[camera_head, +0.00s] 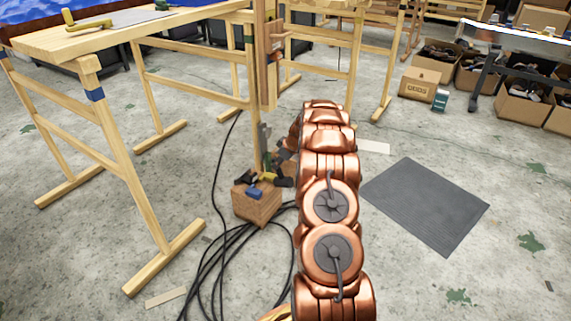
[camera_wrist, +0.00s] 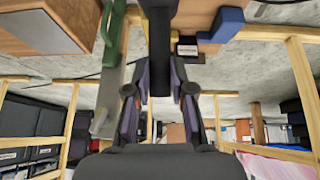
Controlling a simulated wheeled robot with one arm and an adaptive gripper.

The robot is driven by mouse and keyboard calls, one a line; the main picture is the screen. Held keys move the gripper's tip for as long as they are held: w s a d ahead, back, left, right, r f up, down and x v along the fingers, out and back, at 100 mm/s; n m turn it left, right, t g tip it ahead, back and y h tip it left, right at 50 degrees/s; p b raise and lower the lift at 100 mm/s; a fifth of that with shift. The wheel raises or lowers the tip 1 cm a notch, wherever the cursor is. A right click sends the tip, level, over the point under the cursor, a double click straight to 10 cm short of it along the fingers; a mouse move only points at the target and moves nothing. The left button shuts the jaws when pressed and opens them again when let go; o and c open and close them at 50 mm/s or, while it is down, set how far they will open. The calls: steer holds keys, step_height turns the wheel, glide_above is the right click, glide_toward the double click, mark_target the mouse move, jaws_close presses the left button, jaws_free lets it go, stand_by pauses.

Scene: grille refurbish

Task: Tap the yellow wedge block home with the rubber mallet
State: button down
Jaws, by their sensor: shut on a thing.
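My gripper (camera_wrist: 160,88) is shut on a dark bar-like thing (camera_wrist: 160,45), seemingly the rubber mallet, which runs up between the fingers to the top of the wrist view. In the head view, my gripper is beside the wooden post, just above a wooden block on the floor. A small yellow piece (camera_head: 268,177), seemingly the yellow wedge block, shows at the top of that block, close to dark parts by my gripper. Whether the mallet touches it I cannot tell. In the wrist view the dark bar hides most of this spot.
The wooden block (camera_head: 257,207) carries a blue piece (camera_head: 254,192), also in the wrist view (camera_wrist: 227,24). A green-handled tool (camera_wrist: 113,45) is close left of the fingers. The post (camera_head: 267,70) and trestle table (camera_head: 100,38) stand near. Black cables (camera_head: 222,250) lie on the floor.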

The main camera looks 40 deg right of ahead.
steer(key=shift+w+a+f, duration=0.1)
steer(key=shift+w+a, duration=0.1)
steer(key=shift+a, duration=0.05)
steer(key=shift+s+d+f+b, duration=0.15)
steer(key=shift+s+b, duration=0.35)
steer(key=shift+b, duration=0.25)
steer(key=shift+s+d, duration=0.25)
steer(key=shift+s, duration=0.45)
steer(key=shift+s+d, duration=0.2)
steer(key=shift+s, duration=0.5)
steer(key=shift+r, duration=0.2)
steer(key=w, duration=0.2)
steer(key=w+a+p, duration=0.1)
steer(key=w, duration=0.2)
steer(key=shift+a+r, duration=0.15)
steer(key=shift+w+a, duration=0.1)
steer(key=shift+w, duration=0.1)
